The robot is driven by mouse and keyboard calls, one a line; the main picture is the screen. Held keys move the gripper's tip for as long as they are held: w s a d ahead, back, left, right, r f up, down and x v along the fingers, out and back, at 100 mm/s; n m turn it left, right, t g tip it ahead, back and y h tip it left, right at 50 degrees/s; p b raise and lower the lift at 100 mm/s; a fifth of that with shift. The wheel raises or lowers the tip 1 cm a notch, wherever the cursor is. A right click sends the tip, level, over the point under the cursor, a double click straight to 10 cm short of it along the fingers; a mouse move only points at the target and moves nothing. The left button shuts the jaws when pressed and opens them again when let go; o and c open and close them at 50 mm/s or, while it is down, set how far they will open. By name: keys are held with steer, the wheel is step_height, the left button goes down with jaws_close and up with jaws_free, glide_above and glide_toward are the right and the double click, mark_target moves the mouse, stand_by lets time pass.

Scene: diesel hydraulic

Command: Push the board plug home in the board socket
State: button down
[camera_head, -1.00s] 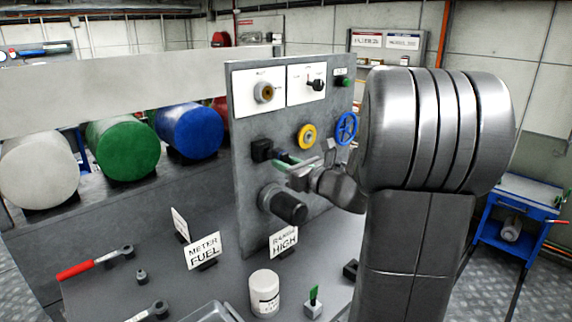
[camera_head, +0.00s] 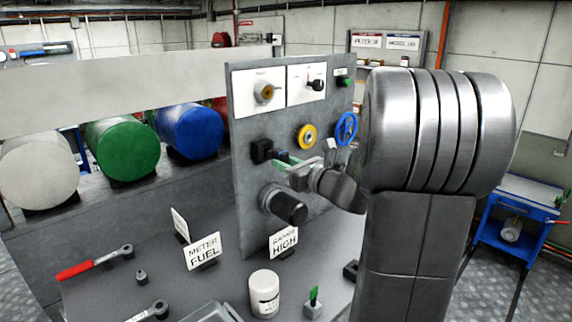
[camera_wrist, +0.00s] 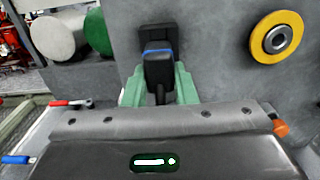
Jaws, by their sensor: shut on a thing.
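The board socket (camera_head: 261,150) is a black block on the upright grey panel; it also shows in the wrist view (camera_wrist: 160,39). The board plug (camera_wrist: 158,70) is a dark body with a blue band near the socket, and a dark cable end hangs behind it. My gripper (camera_wrist: 158,88) has green fingers closed on either side of the plug. In the head view my gripper (camera_head: 287,163) is just right of the socket. The plug is in line with the socket and close against its face; I cannot tell how deep it sits. My fingers partly hide it.
A yellow ring (camera_head: 307,137) and a blue handwheel (camera_head: 346,128) are on the panel to the right. A dark cylinder (camera_head: 284,205) sticks out below my gripper. The bench below holds METER FUEL (camera_head: 204,251) and RANGE HIGH (camera_head: 284,242) signs, a white can (camera_head: 264,293) and wrenches.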

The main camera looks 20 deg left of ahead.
steer(key=shift+x, duration=1.5)
steer(key=c, duration=1.1)
jaws_free()
steer(key=b+v, duration=0.3)
steer(key=v, duration=1.1)
steer(key=shift+a, duration=0.15)
steer(key=p+x, duration=0.3)
steer(key=x, duration=1.1)
steer(key=shift+d, duration=0.4)
